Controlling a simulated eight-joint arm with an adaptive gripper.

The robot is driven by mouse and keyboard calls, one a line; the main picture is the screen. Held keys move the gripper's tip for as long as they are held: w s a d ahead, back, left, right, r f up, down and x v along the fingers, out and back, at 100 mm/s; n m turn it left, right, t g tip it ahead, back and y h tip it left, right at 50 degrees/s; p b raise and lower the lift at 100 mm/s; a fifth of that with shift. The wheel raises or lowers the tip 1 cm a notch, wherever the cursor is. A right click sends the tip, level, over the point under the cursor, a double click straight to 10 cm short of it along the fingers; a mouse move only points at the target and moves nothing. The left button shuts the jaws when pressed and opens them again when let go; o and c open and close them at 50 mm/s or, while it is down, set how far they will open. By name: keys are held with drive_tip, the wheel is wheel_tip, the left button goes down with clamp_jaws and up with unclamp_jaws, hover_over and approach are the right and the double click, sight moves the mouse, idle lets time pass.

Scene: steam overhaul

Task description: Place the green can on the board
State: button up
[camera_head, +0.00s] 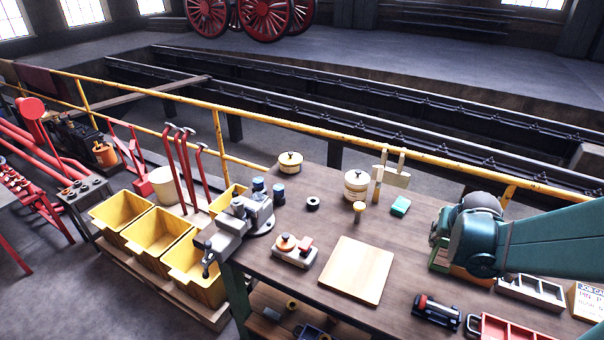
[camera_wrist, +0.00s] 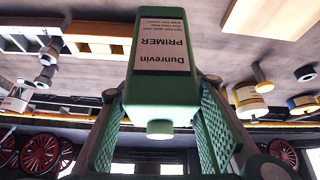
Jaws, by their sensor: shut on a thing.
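The green can (camera_wrist: 158,62), a boxy tin labelled "Dunrevin PRIMER" with a small round cap, fills the middle of the upside-down wrist view. My gripper (camera_wrist: 162,95) is shut on it, with a green ribbed finger pad on each side. I cannot tell how high the can is. The board (camera_head: 355,270), a pale wooden square, lies bare on the bench, left of my gripper. Its edge also shows in the wrist view (camera_wrist: 268,15).
A grey compartment tray (camera_head: 533,292) and red tray (camera_head: 500,328) lie at right.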

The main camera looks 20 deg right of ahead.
drive_tip(key=w+a+r+n+y, duration=0.1)
drive_tip(key=w+a+n, duration=0.3)
drive_tip(key=a, duration=0.6)
drive_tip(key=w+a+r+n+t+y, duration=0.1)
drive_tip(key=w+a+n+y, duration=0.2)
drive_tip(key=w+a, duration=0.4)
drive_tip(key=a+n, duration=0.1)
drive_tip(key=a, duration=0.2)
drive_tip(key=shift+w+a+t, duration=0.15)
drive_tip(key=shift+a+t, duration=0.15)
drive_tip(key=shift+a, duration=0.05)
drive_tip(key=shift+f, duration=0.1)
drive_tip(key=shift+f+b, duration=0.65)
drive_tip(key=shift+f, duration=2.15)
drive_tip(key=shift+f+b, duration=0.45)
drive_tip(key=shift+f, duration=1.65)
drive_tip(key=shift+f, duration=0.15)
drive_tip(key=o, duration=1.2)
drive_tip(key=shift+c, duration=0.2)
